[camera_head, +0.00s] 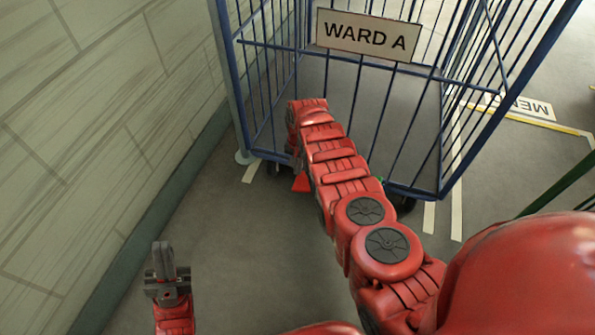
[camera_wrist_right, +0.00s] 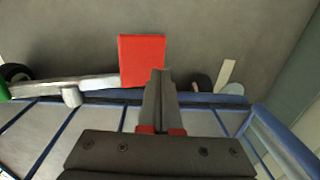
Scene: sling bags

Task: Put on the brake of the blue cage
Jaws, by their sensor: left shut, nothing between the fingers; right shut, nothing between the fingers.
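The blue cage (camera_head: 445,193) stands ahead, with a "WARD A" sign (camera_head: 368,35) on its near side. A red pedal (camera_head: 301,183) shows low at its near edge, partly behind my right arm. In the right wrist view the red pedal (camera_wrist_right: 142,60) sits on a pale bar along the cage's bottom edge. My right gripper (camera_wrist_right: 160,75) is shut and empty, its tips overlapping the pedal's right lower corner; I cannot tell whether they touch. A green piece (camera_wrist_right: 4,93) is at the bar's far left end. My left gripper (camera_head: 163,250) is shut and empty, away from the cage.
A tiled wall (camera_head: 100,130) runs along the left, close to the cage's left post. Dark castors (camera_head: 403,203) are under the cage. White and yellow floor lines (camera_head: 530,122) lie to the right. The floor (camera_head: 250,260) between my left gripper and the cage is clear.

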